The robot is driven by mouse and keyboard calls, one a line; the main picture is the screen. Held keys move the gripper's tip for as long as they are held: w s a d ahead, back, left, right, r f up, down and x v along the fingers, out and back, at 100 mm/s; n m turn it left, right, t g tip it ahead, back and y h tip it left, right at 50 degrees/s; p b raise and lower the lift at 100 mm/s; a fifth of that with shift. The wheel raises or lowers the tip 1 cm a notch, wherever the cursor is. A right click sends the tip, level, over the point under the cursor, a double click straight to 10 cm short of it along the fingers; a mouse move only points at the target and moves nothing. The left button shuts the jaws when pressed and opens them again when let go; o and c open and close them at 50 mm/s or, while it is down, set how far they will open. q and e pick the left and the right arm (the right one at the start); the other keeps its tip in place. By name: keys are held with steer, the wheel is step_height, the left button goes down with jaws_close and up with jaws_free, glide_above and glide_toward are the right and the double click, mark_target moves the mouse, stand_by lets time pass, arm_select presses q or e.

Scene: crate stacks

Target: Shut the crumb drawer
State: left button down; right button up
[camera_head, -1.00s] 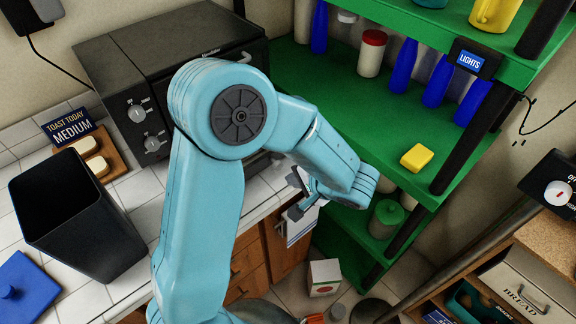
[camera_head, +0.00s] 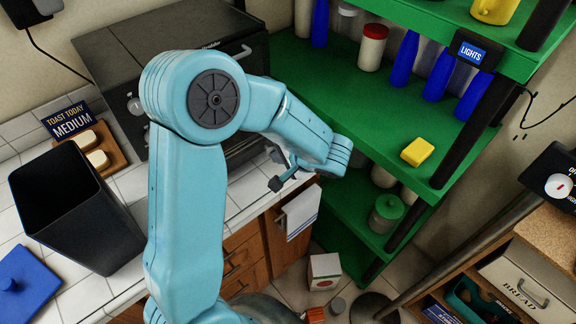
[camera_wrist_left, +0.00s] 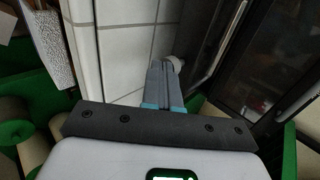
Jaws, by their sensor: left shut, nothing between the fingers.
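The black toaster oven (camera_head: 150,60) stands on the white tiled counter at the back left. My left arm covers much of its front. The crumb drawer cannot be clearly made out in the head view. My left gripper (camera_head: 276,182) is shut and empty, near the oven's right front corner above the counter edge. In the left wrist view the shut fingers (camera_wrist_left: 165,88) point along the counter beside the oven's dark front (camera_wrist_left: 260,70). A small pale round piece (camera_wrist_left: 176,63) shows just past the fingertips; whether they touch it, or whether it belongs to the drawer, I cannot tell.
A green shelf (camera_head: 340,90) with blue bottles stands to the right of the oven. A black bin (camera_head: 75,210) and a toast board (camera_head: 112,158) are on the counter at left. A towel (camera_head: 301,211) hangs at the cabinet front.

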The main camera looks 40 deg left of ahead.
arm_select(q)
steer(key=a+b, duration=0.2)
steer(key=a, duration=0.3)
steer(key=w+a+b, duration=0.1)
steer(key=a+b, duration=0.1)
steer(key=a, duration=0.4)
steer(key=a+b, duration=0.1)
steer(key=a, duration=0.4)
steer(key=shift+w+a+f+b, duration=0.1)
steer(key=shift+w+a+b, duration=0.1)
steer(key=shift+a+b, duration=0.2)
steer(key=shift+a, duration=0.6)
steer(key=shift+a+r, duration=0.15)
steer(key=shift+r, duration=0.05)
steer(key=shift+r, duration=0.1)
